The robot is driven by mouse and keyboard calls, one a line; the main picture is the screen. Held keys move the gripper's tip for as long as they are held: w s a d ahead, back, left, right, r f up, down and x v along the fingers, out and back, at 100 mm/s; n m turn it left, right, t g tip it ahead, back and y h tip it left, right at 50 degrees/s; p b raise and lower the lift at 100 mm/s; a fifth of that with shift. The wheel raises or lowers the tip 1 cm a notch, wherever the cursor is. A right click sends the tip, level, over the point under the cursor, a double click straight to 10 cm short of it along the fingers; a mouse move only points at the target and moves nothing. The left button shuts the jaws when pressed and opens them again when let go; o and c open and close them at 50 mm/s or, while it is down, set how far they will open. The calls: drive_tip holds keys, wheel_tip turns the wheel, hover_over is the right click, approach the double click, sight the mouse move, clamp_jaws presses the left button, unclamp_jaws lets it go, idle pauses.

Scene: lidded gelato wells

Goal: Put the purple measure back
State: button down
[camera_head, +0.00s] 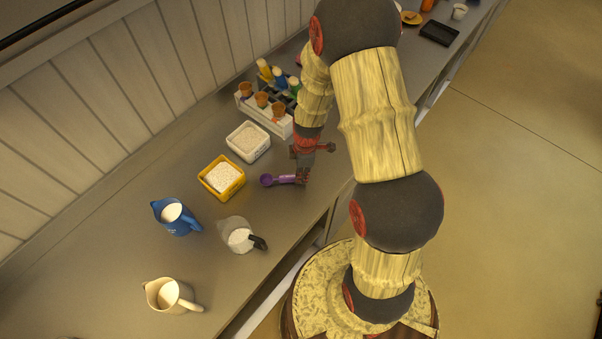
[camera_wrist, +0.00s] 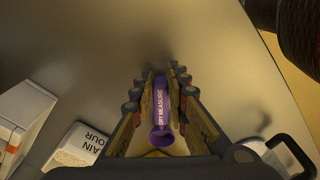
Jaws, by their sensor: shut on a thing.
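The purple measure (camera_head: 279,180) is a small scoop with a round cup at its left end and a handle to the right. My gripper (camera_head: 303,177) is shut on its handle, low over the counter near the front edge. In the wrist view the purple measure (camera_wrist: 162,112) lies between the two fingers of my gripper (camera_wrist: 161,88), with lettering reading "dry measure" along the handle. Whether it touches the counter cannot be told.
A yellow tub (camera_head: 239,186) and a white tub (camera_head: 262,153) of pale powder stand left of the measure. A rack (camera_head: 281,127) with cones and bottles is behind. A blue jug (camera_head: 190,228), a clear jug (camera_head: 222,226) and a cream jug (camera_head: 152,287) stand nearer.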

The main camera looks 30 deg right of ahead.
drive_tip(key=shift+f+b, duration=0.4)
drive_tip(key=c, duration=2.1)
unclamp_jaws()
drive_tip(key=shift+o, duration=0.5)
drive_tip(key=o, duration=0.5)
wheel_tip(320, 180, up, 8)
drive_tip(key=p, duration=0.4)
drive_tip(key=shift+s+d, duration=0.15)
drive_tip(key=shift+d, duration=0.1)
